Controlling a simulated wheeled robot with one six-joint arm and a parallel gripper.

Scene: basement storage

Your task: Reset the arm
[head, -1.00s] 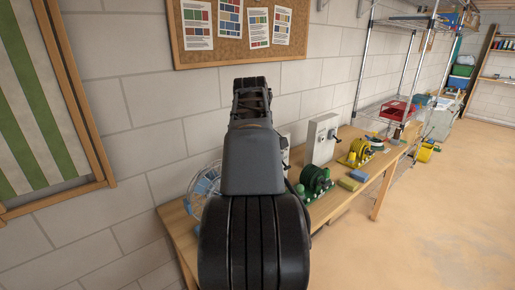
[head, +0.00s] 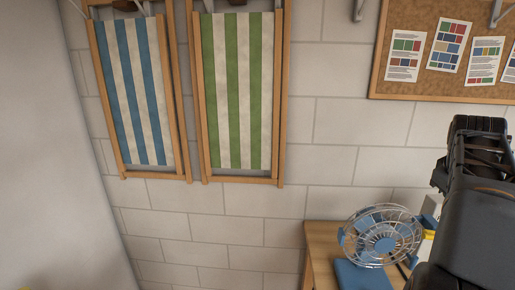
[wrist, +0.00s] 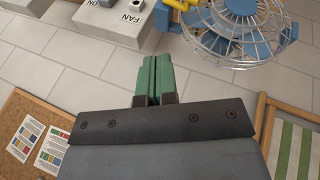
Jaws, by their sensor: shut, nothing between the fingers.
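My arm shows as dark links at the right edge of the head view, in front of the wall. The fingers of my gripper cannot be made out there. In the wrist view my gripper (wrist: 153,80) has its two green fingers pressed together, with nothing between them. It is in the air in front of the block wall, apart from anything else.
A blue desk fan with a wire cage (head: 385,240) stands on a wooden bench (head: 321,242) at lower right. A blue-striped deck chair (head: 137,90) and a green-striped one (head: 235,90) hang on the wall. A corkboard (head: 440,88) is at upper right.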

